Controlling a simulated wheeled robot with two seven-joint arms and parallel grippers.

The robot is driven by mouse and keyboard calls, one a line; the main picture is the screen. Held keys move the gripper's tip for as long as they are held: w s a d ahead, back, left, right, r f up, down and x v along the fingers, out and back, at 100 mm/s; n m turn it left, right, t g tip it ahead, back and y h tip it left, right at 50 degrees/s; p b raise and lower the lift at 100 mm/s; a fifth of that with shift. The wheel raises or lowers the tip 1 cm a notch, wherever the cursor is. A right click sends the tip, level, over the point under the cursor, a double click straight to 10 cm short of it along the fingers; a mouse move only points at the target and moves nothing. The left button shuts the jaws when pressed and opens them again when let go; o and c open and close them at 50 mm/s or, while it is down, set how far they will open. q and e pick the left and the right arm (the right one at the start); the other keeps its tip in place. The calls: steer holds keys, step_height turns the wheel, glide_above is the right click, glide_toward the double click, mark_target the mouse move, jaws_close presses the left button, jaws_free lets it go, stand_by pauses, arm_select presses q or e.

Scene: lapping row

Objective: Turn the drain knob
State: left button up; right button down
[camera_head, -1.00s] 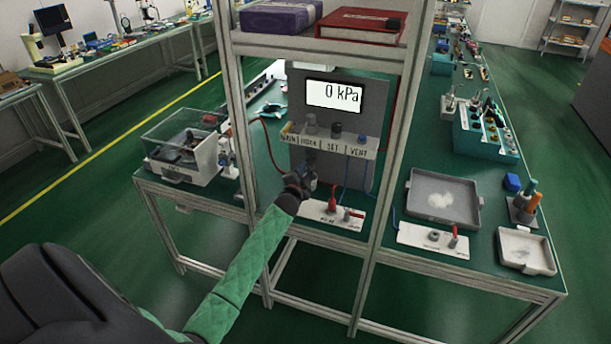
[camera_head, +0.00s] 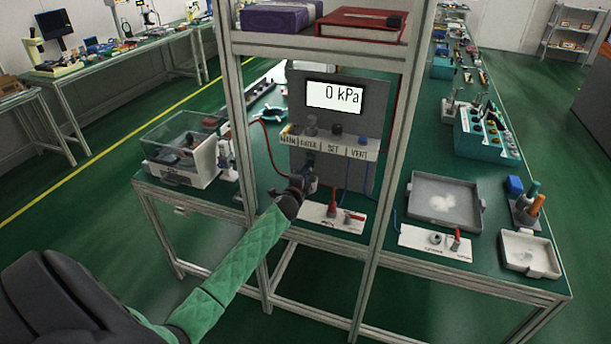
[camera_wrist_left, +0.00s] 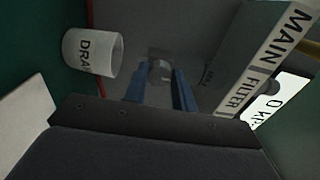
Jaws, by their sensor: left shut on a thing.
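My left gripper (camera_head: 305,177) reaches in from the left to the lower front of the grey panel (camera_head: 377,175), below its label strip. In the left wrist view its two blue fingers (camera_wrist_left: 160,88) are shut on a small round grey knob (camera_wrist_left: 160,69), taken as the drain knob. A white curved tag (camera_wrist_left: 92,52) reading "DRA…" is to the left of the fingers there. The fingers and dim light hide much of the knob, so its turn angle cannot be told. The display (camera_head: 334,95) reads 0 kPa. My right gripper is not in view.
The label strip (camera_head: 330,146) with several knobs runs above the gripper. Frame posts (camera_head: 240,130) stand close to the arm. A white plate with red levers (camera_head: 333,217) lies just below the gripper. A grey tray (camera_head: 444,203) stands at right.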

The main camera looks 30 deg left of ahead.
arm_select(q)
steer(key=shift+f, duration=0.1)
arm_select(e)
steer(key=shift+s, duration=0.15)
arm_select(q)
steer(key=o, duration=1)
steer(key=b+v, duration=0.2)
steer(key=v, duration=0.5)
steer(key=shift+s+d, duration=0.1)
steer(key=shift+s, duration=0.3)
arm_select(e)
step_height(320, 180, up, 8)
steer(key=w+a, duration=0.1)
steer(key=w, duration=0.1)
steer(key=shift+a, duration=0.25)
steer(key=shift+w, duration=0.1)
